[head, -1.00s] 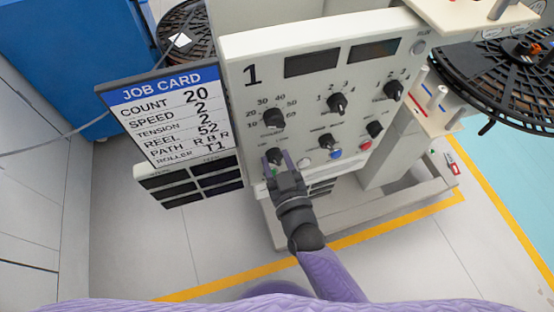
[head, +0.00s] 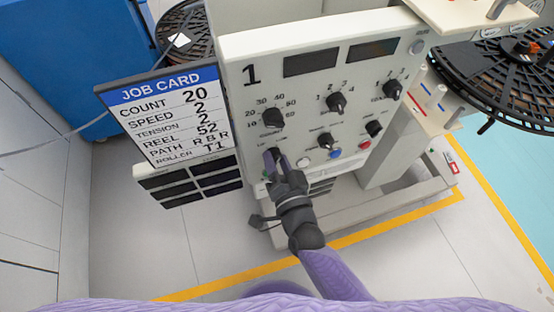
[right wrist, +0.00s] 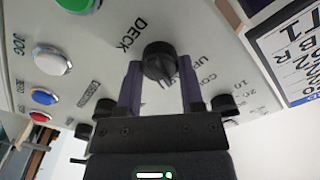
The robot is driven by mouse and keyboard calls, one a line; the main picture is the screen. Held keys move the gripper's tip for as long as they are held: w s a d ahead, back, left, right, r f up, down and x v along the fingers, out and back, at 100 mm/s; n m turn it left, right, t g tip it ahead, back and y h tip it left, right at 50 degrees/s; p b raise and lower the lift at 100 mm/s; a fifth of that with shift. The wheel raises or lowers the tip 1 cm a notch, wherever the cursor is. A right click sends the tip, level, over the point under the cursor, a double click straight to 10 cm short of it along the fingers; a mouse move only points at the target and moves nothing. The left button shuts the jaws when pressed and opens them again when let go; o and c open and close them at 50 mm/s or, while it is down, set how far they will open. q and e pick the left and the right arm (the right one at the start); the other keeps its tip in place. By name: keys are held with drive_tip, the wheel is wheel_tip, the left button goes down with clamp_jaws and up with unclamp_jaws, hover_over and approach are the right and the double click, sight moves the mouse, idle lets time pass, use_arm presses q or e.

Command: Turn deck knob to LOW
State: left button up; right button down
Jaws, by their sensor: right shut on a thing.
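The deck knob (head: 275,152) is a black round knob at the lower left of the white panel numbered 1. In the right wrist view the knob (right wrist: 160,57) sits between two purple fingers, with the word DECK printed to its left. My right gripper (head: 275,160) is shut on this knob, one finger on each side. The fingers partly cover the knob and its surroundings in the head view. The small position labels beside it are too blurred to read surely, so I cannot tell its setting. My left gripper is not in view.
The job card (head: 165,115) stands left of the panel (head: 235,50). More black knobs, including the count-scale one (head: 272,118), sit close above and to the right. Blue (head: 335,153) and red (head: 364,144) buttons are at the lower right. Open floor lies below left.

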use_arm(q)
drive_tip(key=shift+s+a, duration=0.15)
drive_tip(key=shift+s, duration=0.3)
use_arm(e)
drive_tip(key=shift+m, duration=0.7)
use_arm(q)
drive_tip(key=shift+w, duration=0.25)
use_arm(e)
drive_tip(key=shift+c, duration=1.1)
unclamp_jaws()
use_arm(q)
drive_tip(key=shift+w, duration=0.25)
